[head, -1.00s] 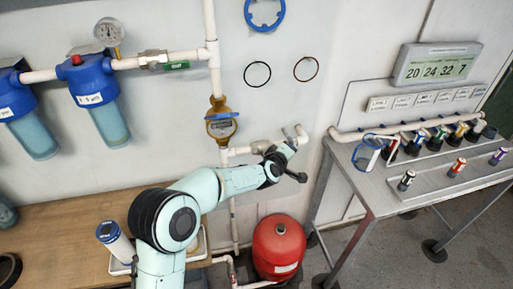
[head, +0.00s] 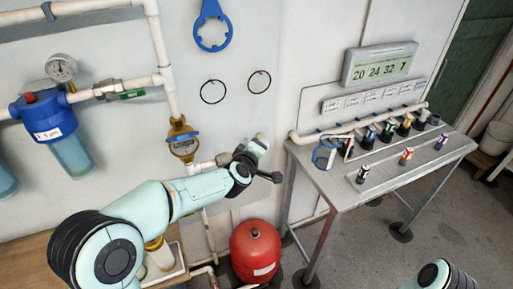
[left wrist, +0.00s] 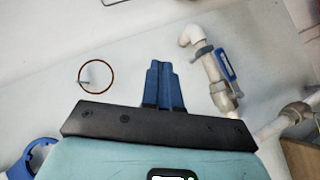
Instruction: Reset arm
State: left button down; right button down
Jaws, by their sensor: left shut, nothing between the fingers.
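My left arm (head: 165,205) reaches in from the lower left in the head view, its hand near the wall beside the pipe elbow (head: 260,142). In the left wrist view my left gripper (left wrist: 161,66) shows its blue fingers together with nothing between them. The fingers point at the bare wall, apart from the white pipe elbow (left wrist: 192,33) and blue-handled valve (left wrist: 225,64) at right. In the head view the fingertips cannot be made out. A piece of my right arm shows at the bottom right; its gripper is out of frame.
A dark ring (head: 213,91), a brown ring (head: 259,81) and a blue wrench (head: 211,27) hang on the wall. Filters (head: 70,155) stand left, a red tank (head: 255,250) below.

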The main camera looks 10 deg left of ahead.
pick_arm(q)
jog(key=shift+s, duration=0.1)
jog(key=shift+f, duration=0.15)
jog(key=s+a+f+m+g, duration=0.1)
jog(key=s+f+m+g, duration=0.3)
jog(key=f, duration=0.7)
jog(key=s+f+n+g, duration=0.1)
jog(key=s+f, duration=0.5)
jog(key=f, duration=0.5)
jog(key=s+a+f+m+g, duration=0.1)
jog(key=s+f+m+g, duration=0.2)
jog(key=f, duration=0.8)
jog(key=s+d+f+m+g+h, duration=0.1)
jog(key=s+f, duration=0.3)
jog(key=s, duration=0.4)
jog(key=s+d+f+m+g+h, duration=0.1)
jog(key=s+f+g, duration=0.2)
jog(key=s, duration=0.6)
jog(key=s+d+f+g, duration=0.2)
jog(key=s+f, duration=0.3)
jog(key=s, duration=0.4)
jog(key=shift+s+f+m+h, duration=0.15)
jog(key=shift+s+m+h, duration=0.1)
jog(key=shift+m+h, duration=0.15)
jog(key=shift+a, duration=0.1)
jog(key=c, duration=1.8)
grip_release()
